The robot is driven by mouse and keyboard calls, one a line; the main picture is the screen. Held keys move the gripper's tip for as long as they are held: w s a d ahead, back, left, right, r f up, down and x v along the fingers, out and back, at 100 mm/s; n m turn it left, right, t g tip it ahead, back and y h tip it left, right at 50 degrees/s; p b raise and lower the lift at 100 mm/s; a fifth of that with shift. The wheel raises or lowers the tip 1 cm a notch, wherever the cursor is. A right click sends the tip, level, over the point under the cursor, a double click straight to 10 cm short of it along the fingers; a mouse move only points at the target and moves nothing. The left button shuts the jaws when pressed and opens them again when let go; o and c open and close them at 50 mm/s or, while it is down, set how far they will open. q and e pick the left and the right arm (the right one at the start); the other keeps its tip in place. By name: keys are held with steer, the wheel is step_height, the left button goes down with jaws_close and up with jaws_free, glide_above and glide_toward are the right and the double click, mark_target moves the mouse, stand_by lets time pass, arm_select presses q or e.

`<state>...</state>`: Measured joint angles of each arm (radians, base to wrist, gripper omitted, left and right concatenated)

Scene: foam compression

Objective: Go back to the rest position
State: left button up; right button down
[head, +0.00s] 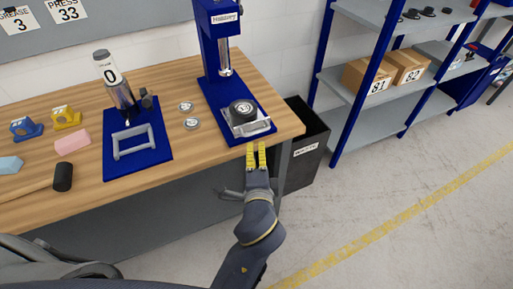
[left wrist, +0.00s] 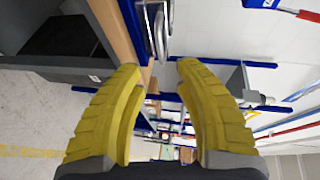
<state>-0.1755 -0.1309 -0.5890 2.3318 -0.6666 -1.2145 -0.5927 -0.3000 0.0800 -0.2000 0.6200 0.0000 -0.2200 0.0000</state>
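My left gripper (head: 256,155) shows in the head view just off the front edge of the wooden bench (head: 75,215), in front of the blue press (head: 222,60). Its yellow fingers are apart with nothing between them; the left wrist view also shows this gap (left wrist: 160,75). The fingers look clear of the fixture. My right gripper is in neither view.
A dark bin (head: 306,150) stands at the bench's right end. Shelving (head: 390,85) holds two cardboard boxes. Open floor (head: 400,220) lies at right.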

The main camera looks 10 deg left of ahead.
arm_select(q)
steer(key=shift+s, duration=0.25)
stand_by(0.3)
